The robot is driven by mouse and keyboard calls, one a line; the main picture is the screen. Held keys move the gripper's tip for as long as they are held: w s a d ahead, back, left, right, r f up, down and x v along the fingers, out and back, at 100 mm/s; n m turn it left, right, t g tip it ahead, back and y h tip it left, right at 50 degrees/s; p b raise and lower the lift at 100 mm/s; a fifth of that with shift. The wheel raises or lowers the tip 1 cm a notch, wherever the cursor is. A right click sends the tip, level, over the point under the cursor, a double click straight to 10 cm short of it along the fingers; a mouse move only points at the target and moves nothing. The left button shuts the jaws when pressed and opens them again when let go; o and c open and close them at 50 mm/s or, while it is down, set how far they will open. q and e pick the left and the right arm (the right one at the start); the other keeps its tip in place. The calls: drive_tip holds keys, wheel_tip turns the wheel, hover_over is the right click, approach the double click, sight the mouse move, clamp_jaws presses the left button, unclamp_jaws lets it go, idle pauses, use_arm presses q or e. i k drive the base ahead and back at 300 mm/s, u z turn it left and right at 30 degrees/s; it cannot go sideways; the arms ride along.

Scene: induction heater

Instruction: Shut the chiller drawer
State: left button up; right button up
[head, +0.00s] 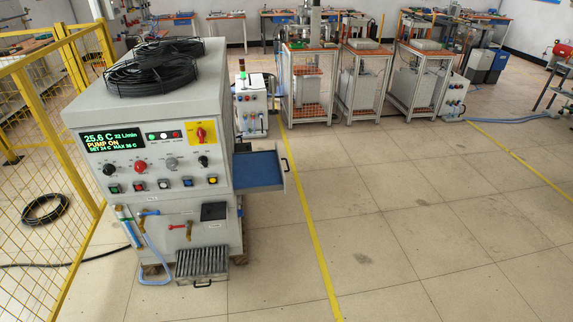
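The chiller is a light grey cabinet (150,150) standing at the left, with a lit display, knobs and buttons on its front. A drawer with a blue inside (258,170) stands open out of the cabinet's right side, and it looks empty. Its handle (284,158) is at the outer right end. Low on the cabinet's front, a ribbed grey unit with a handle (202,265) sticks out near the floor. Neither of my grippers is in view.
A yellow mesh fence (45,150) stands at the left. A yellow line (310,215) runs along the floor. The tiled floor to the right is clear, with workstations (365,80) behind.

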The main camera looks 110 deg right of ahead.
sight(258, 171)
drive_tip(key=k, duration=1.9)
drive_tip(key=z, duration=3.3)
drive_tip(key=i, duration=1.35)
drive_tip(key=u, duration=0.6)
drive_tip(key=i, duration=1.15)
drive_tip(key=u, duration=1)
